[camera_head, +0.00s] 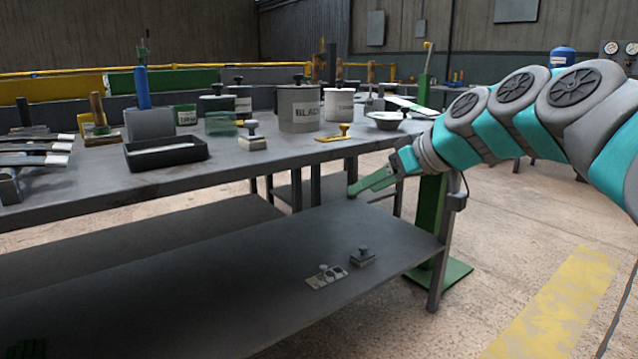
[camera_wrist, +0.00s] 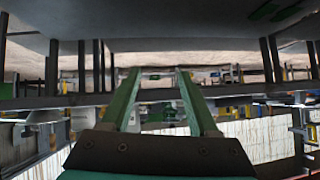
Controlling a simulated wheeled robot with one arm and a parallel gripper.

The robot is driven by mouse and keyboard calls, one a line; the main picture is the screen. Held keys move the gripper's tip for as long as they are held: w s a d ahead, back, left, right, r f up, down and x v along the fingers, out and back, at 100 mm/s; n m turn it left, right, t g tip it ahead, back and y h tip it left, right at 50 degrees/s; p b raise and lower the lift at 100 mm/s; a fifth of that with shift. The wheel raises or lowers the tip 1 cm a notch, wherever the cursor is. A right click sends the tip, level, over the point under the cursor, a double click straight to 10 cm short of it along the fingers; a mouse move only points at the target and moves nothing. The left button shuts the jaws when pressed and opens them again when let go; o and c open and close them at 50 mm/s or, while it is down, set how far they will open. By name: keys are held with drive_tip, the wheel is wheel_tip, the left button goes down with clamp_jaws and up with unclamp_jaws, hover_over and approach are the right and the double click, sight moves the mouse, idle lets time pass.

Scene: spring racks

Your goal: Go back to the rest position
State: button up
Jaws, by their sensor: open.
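My gripper (camera_head: 362,188) is at the end of my teal and grey arm, which reaches in from the right in the head view. Its green fingers point left, just off the table's front edge near its right end, below the tabletop level. In the wrist view my gripper (camera_wrist: 157,75) shows two green fingers spread apart with nothing between them. The wrist picture looks upside down, with the shelf and table edges across it.
The workbench (camera_head: 230,175) holds a black tray (camera_head: 165,153), a pot labelled BLACK (camera_head: 300,110), a white pot (camera_head: 340,104) and several tools. On its lower shelf (camera_head: 220,270) lie a metal plate (camera_head: 327,276) and a small knobbed block (camera_head: 362,258). Open floor (camera_head: 530,220) lies at right.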

drive_tip(key=s+d+f+m+g+h+p, duration=0.1)
drive_tip(key=s+f+m+g+h, duration=0.1)
drive_tip(key=s+f, duration=0.5)
drive_tip(key=s+d+f+m+g+h+p, duration=0.2)
drive_tip(key=s+f, duration=0.6)
drive_tip(key=s, duration=0.9)
drive_tip(key=s+d+f+m+g+h+p, duration=0.2)
drive_tip(key=s+f+g, duration=0.3)
drive_tip(key=s+f, duration=0.3)
drive_tip(key=s+h, duration=0.1)
drive_tip(key=s, duration=0.3)
drive_tip(key=shift+f+m, duration=0.2)
drive_tip(key=shift+m, duration=0.2)
drive_tip(key=shift+s, duration=0.1)
